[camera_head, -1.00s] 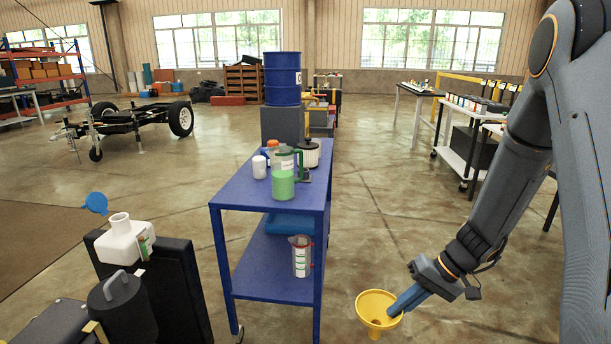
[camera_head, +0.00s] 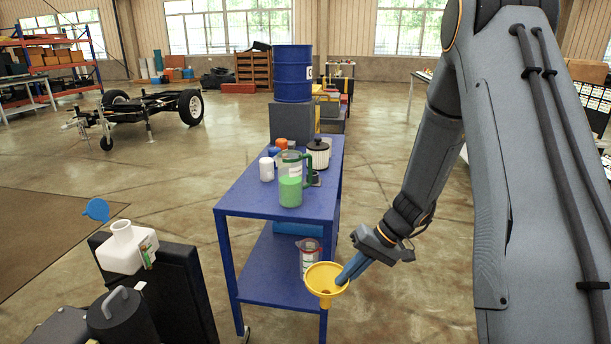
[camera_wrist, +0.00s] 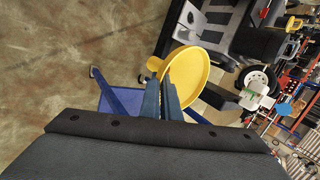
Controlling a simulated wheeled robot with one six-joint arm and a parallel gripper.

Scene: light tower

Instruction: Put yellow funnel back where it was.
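The yellow funnel (camera_head: 324,281) is at the end of my gripper (camera_head: 349,270), in front of the near right leg of the blue cart (camera_head: 262,196). My gripper's blue fingers are shut on the funnel's rim. The funnel's wide mouth tilts up and its spout points down. In the wrist view the funnel (camera_wrist: 190,76) shows as a yellow disc beyond the fingers (camera_wrist: 163,98). The funnel overlaps the lower shelf's corner in the picture. I cannot tell how far apart they are.
A jug of green liquid (camera_head: 291,183), a white jar (camera_head: 266,169) and a black-lidded canister (camera_head: 318,154) stand on the cart top. A clear measuring jug (camera_head: 309,258) is on the lower shelf. At left are a white container (camera_head: 125,250) and a dark can (camera_head: 122,318).

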